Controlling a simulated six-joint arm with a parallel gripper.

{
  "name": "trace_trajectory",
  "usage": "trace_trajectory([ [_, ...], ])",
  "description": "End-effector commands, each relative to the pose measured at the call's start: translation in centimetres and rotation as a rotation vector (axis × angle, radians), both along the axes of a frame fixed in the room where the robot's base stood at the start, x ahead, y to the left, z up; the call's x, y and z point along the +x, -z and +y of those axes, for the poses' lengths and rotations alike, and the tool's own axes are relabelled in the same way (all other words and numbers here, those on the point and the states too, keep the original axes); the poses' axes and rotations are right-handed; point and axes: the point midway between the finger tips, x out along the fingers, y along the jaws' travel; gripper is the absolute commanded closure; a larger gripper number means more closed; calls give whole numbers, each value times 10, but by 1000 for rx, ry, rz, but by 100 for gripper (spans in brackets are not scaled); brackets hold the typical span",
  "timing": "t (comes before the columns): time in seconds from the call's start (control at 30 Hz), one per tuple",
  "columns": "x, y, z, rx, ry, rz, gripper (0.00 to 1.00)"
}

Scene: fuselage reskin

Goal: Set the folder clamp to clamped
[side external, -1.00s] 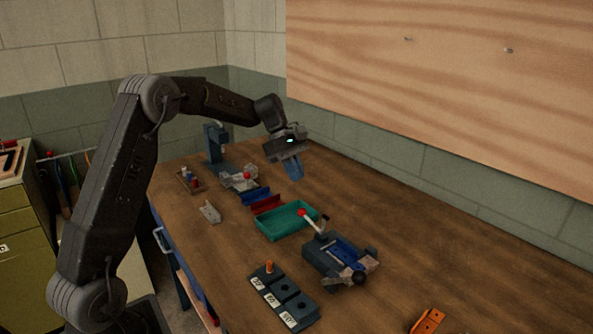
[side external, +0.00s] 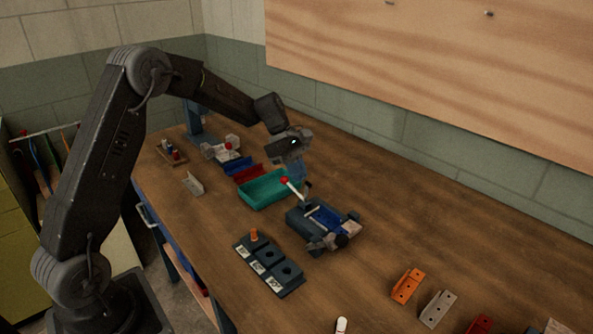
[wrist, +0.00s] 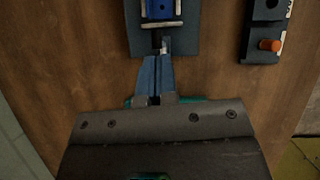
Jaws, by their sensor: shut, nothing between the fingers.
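The dark folder (side external: 310,222), with a blue strip along its top, sits on the bench in the middle of the side view. Its clamp lever (side external: 296,190) has a red knob (side external: 284,180) and sticks up, leaning left toward the teal tray. My gripper (side external: 298,178) is shut and empty, with blue fingers pointing down just behind the lever. In the wrist view my fingertips (wrist: 159,60) are at the near end of the folder (wrist: 185,40); the red knob is hidden there. I cannot tell whether the fingers touch the lever.
A teal tray (side external: 246,197) stands left of the folder. A dark block (side external: 249,249) with labelled pockets and an orange peg lies in front. An orange bracket (side external: 407,286) and other brackets lie front right. The bench right of the folder is clear.

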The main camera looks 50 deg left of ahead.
Motion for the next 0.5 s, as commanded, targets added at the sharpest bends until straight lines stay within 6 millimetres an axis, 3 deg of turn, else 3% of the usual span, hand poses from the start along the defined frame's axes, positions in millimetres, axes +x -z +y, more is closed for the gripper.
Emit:
trace_trajectory([
  [0.5, 0, -2, -6, 72, 2, -1, 100],
])
